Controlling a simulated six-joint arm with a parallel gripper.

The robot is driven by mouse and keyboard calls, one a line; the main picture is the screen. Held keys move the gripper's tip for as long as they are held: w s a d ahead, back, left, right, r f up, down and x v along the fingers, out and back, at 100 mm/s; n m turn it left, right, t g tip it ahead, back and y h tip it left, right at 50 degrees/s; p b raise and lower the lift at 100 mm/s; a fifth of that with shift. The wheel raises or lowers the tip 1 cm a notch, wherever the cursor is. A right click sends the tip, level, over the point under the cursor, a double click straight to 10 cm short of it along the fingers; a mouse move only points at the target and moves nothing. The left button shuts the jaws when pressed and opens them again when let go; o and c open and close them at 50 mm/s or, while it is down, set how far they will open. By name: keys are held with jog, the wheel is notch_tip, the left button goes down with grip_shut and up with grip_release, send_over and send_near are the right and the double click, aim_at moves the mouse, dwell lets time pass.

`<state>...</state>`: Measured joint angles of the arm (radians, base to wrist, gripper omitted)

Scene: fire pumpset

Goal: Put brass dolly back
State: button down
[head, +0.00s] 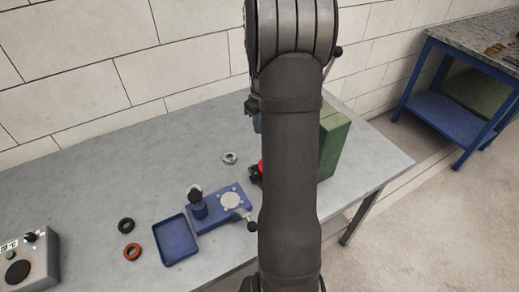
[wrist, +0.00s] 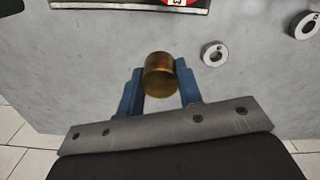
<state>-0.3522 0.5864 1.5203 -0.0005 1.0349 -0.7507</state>
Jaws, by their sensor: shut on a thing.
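The brass dolly (wrist: 159,75), a short brown-gold cylinder, sits between the two blue fingers of my gripper (wrist: 160,88) in the wrist view. The gripper is shut on it, with one finger on each side. Grey tabletop shows around and beyond it; its height above the table is hard to tell. In the head view my arm hides the dolly and most of the gripper. Only a small blue part of the gripper (head: 256,124) shows at the arm's left edge, above the table near the green box.
A green box (head: 335,140) stands right of my arm, with a red-and-black part (head: 256,171) at its left. A blue fixture (head: 220,209), a blue tray (head: 159,231), a metal ring (head: 230,157), black and orange rings (head: 131,252) and a control box (head: 38,270) occupy the table (head: 90,175). Its back left is clear.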

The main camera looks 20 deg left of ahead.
jog(key=f, duration=0.3)
jog(key=w+a+f, duration=0.1)
jog(key=f, duration=0.7)
jog(key=shift+w+a, duration=0.35)
jog(key=shift+w, duration=0.05)
jog(key=shift+f, duration=0.15)
jog(key=c, duration=1)
grip_release()
jog(key=shift+f, duration=0.1)
notch_tip(320, 180, up, 12)
jog(key=shift+r, duration=0.2)
jog(key=shift+f, duration=0.1)
jog(key=shift+f, duration=4.25)
